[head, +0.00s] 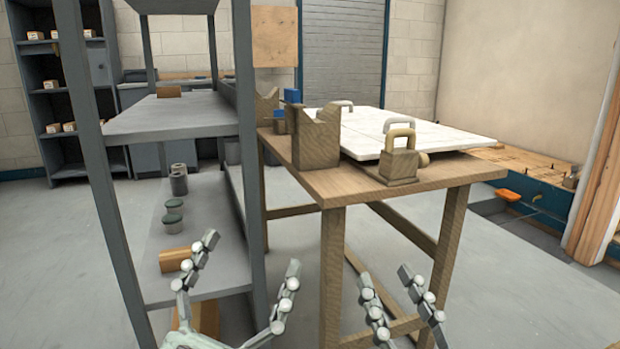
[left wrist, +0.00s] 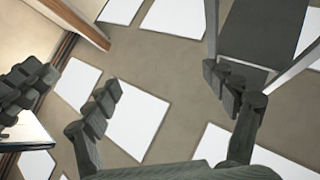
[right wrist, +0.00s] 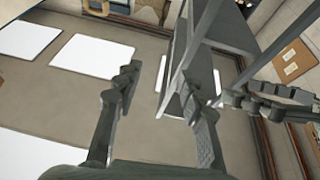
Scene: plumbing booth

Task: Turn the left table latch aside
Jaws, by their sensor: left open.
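A wooden table (head: 440,179) stands right of centre in the head view. A brown block-like piece with a beige loop (head: 398,164) sits on a small plate at its front edge and looks like a latch. I cannot tell whether this is the left table latch; no other clear latch shows. My left gripper (head: 251,252) is open and empty, low in front of the shelf rack and left of the table. My right gripper (head: 385,272) is open and empty, low in front of the table. Neither touches the table pieces.
A grey shelf rack (head: 170,118) with jars and a wooden block stands close on the left. A notched wooden block (head: 316,142) and a white panel (head: 365,128) with handles are on the table. A blue bench (head: 545,190) is at right.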

